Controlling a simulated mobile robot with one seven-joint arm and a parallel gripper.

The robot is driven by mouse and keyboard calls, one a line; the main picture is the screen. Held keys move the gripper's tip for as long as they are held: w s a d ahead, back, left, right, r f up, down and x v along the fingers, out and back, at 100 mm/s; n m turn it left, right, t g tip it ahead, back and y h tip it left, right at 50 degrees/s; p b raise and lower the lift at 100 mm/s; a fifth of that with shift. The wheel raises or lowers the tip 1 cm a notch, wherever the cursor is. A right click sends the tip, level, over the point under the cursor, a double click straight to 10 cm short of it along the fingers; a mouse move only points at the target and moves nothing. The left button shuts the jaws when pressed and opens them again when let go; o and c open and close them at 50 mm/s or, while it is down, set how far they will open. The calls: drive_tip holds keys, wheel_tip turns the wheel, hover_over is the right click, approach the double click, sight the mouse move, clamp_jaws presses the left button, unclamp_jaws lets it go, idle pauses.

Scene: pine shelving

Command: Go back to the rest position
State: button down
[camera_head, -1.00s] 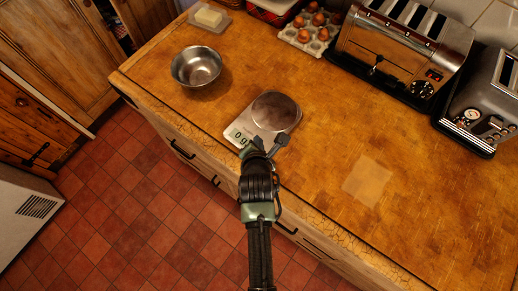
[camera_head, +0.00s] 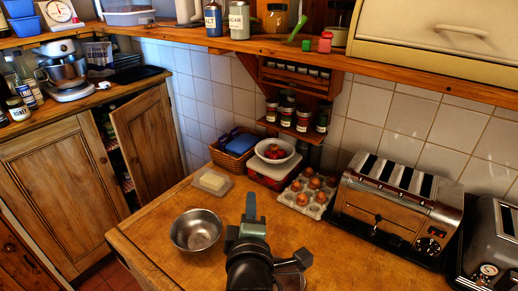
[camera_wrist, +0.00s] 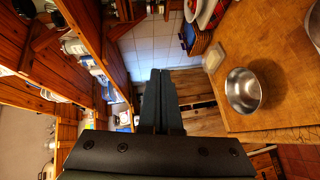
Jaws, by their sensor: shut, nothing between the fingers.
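My gripper (camera_head: 251,208) is shut and empty in the head view, raised above the counter with its fingertips pointing up and away. In the wrist view its two fingers (camera_wrist: 160,85) lie together with nothing between them. The wooden counter (camera_head: 150,225) is below it. A steel bowl (camera_head: 196,231) sits on the counter to the left of my gripper; it also shows at right in the wrist view (camera_wrist: 243,90). My wrist hides most of the kitchen scale's place at the bottom of the head view.
A butter dish (camera_head: 212,181), an egg tray (camera_head: 306,193) and a toaster (camera_head: 395,210) stand along the back. A wooden shelf (camera_head: 400,76) with jars overhangs the wall. A cupboard door (camera_head: 149,140) stands ajar at left. The air around my gripper is clear.

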wheel_tip(320, 180, up, 14)
drive_tip(key=s+m+t, duration=0.1)
drive_tip(key=m+t, duration=0.3)
drive_tip(key=m, duration=0.1)
drive_tip(key=s+r+m+t+b, duration=0.1)
drive_tip(key=s+r+m+t, duration=0.2)
drive_tip(key=s+r+m, duration=0.2)
drive_tip(key=s+d+r+m+t+b, duration=0.1)
drive_tip(key=s+r+m+t, duration=0.3)
drive_tip(key=s+r, duration=0.7)
wheel_tip(320, 180, up, 8)
drive_tip(key=m, duration=0.2)
drive_tip(key=shift+d+r+m+b, duration=0.15)
drive_tip(key=shift+d+m+b, duration=0.15)
drive_tip(key=shift+b, duration=0.1)
